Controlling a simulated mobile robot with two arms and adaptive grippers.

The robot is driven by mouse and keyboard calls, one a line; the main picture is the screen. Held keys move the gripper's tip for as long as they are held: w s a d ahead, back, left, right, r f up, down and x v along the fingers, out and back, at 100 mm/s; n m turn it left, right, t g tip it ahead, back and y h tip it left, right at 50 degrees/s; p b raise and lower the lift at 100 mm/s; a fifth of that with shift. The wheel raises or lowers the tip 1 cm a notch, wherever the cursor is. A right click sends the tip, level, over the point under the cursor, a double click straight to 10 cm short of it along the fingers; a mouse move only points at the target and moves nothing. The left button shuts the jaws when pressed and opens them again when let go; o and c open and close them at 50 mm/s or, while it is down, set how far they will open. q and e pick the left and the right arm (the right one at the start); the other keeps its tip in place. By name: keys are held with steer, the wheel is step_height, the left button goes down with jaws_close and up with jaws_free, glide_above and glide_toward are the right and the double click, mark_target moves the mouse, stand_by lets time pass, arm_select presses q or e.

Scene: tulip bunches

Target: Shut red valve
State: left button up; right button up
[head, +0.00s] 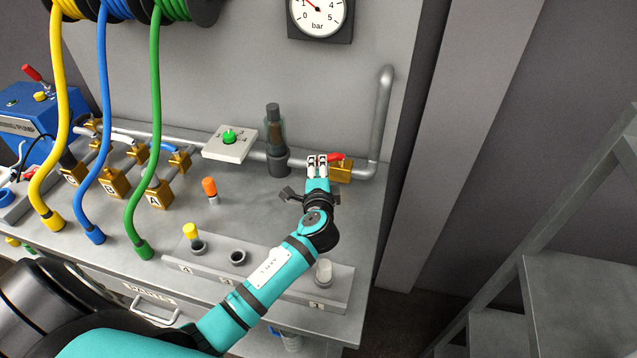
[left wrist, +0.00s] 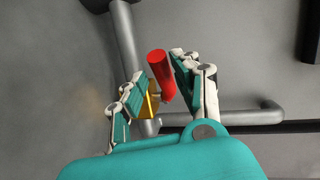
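The red valve has a red lever handle (head: 336,157) on a brass body (head: 342,172), set in the grey pipe at the right end of the bench. My left gripper (head: 317,160) is at the handle, its fingers just left of it in the head view. In the left wrist view the red handle (left wrist: 160,70) stands between the two spread fingers of the gripper (left wrist: 160,78). The right finger is very near the handle; I cannot tell if it touches. A gap shows on the left side. The brass body (left wrist: 150,104) is partly hidden behind the left finger. My right gripper is not in view.
The grey pipe (head: 381,110) rises at the right. A dark upright fitting (head: 276,145) and a white plate with a green knob (head: 229,140) stand left of the gripper. A numbered rack (head: 210,267) lies along the bench front, beneath my forearm. A gauge (head: 318,14) hangs above.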

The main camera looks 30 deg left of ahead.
arm_select(q)
steer(key=v, duration=0.8)
steer(key=shift+s+d, duration=0.25)
steer(key=shift+s, duration=0.05)
steer(key=shift+c, duration=0.4)
